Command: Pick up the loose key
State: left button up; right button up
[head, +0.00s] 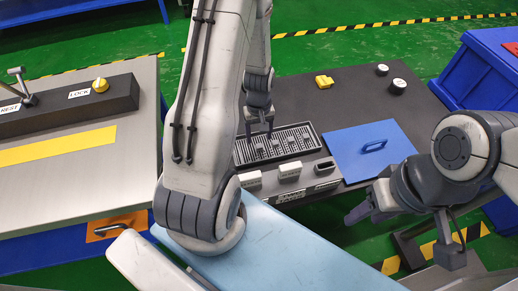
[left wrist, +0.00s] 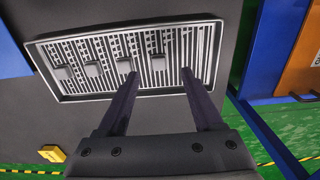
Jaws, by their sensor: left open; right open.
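A dark rectangular tray (head: 304,152) with a slotted, ribbed floor lies on the black bench top. Several small grey square blocks stand in a row in it; these look like the keys, and I cannot tell which is loose. My left gripper (head: 260,134) points down over the tray's left part, open. In the left wrist view its fingers (left wrist: 160,74) straddle one grey block (left wrist: 157,62), with nothing visibly gripped; whether they touch it is unclear. Another grey block (left wrist: 124,64) is by one fingertip. My right gripper (head: 358,212) is open and empty, well right of the tray.
A blue panel with a handle (head: 350,145) lies right of the tray. White labelled blocks (head: 290,170) line the bench's front edge. A yellow piece (head: 323,82) and two white-topped knobs are behind. A steel table with a LOCK knob (head: 100,85) is at left, a blue bin (head: 480,75) at right.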

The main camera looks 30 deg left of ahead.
aim_at(259, 145)
pick_arm(q)
jog(key=f+b, duration=0.2)
jog(key=f, duration=0.1)
jog(key=f+b, duration=0.1)
jog(key=f, duration=0.1)
jog(key=shift+w+a, duration=0.15)
jog(key=shift+w, duration=0.1)
jog(key=shift+r, duration=0.1)
grip_shut()
